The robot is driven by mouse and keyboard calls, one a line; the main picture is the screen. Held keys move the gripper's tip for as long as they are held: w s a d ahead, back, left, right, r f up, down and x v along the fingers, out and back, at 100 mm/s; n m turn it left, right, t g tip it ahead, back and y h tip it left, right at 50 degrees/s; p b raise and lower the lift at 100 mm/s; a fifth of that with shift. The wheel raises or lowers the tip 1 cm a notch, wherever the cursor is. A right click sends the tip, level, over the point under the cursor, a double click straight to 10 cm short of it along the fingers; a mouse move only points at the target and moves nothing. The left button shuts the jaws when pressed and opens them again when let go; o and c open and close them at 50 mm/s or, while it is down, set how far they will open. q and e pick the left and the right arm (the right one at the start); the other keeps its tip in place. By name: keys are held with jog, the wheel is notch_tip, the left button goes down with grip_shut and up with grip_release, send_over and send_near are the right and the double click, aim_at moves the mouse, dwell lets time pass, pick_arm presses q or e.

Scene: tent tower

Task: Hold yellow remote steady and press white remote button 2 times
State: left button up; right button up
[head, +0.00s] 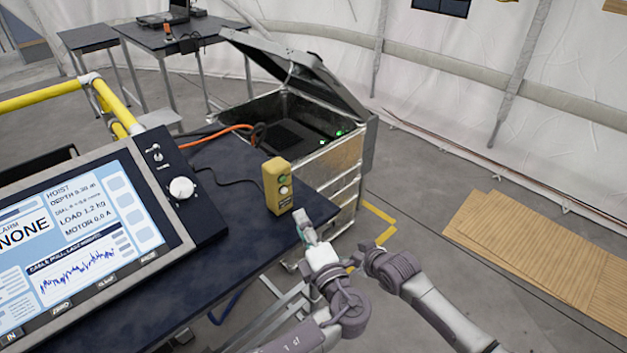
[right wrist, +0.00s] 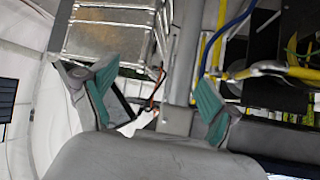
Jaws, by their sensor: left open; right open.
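The yellow remote (head: 276,187) stands upright near the right corner of the dark table in the head view. Its front shows a white button (head: 283,180) with a green one below it. My left gripper (head: 305,227) is open, just right of the remote's lower part and apart from it; its far finger is hard to make out. My right gripper (head: 366,254) is further right, beyond the table edge, its fingers mostly hidden by its wrist in the head view. In the right wrist view its two teal-padded fingers (right wrist: 151,98) are spread wide with no remote between them.
A hoist console (head: 95,240) with a screen and white knob fills the table's left side. A dark cable runs behind the remote. An open metal case (head: 335,165) stands behind the table. Wooden panels (head: 545,255) lie on the floor at right.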

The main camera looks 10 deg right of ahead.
jog(key=w+a+r+n+t+y, duration=0.1)
jog(key=a+r, duration=0.2)
jog(key=r, duration=0.5)
jog(key=w+a+r+n+y, duration=0.1)
jog(key=w+a+r, duration=0.1)
jog(key=r, duration=0.5)
jog(key=n+y, duration=0.2)
send_near(283, 175)
jog(key=x, duration=1.2)
jog(key=shift+w+a+f, duration=0.1)
jog(key=shift+w+a, duration=0.1)
jog(key=shift+w, duration=0.15)
jog(key=c, duration=1.4)
pick_arm(q)
grip_shut()
pick_arm(e)
jog(key=shift+c, duration=0.6)
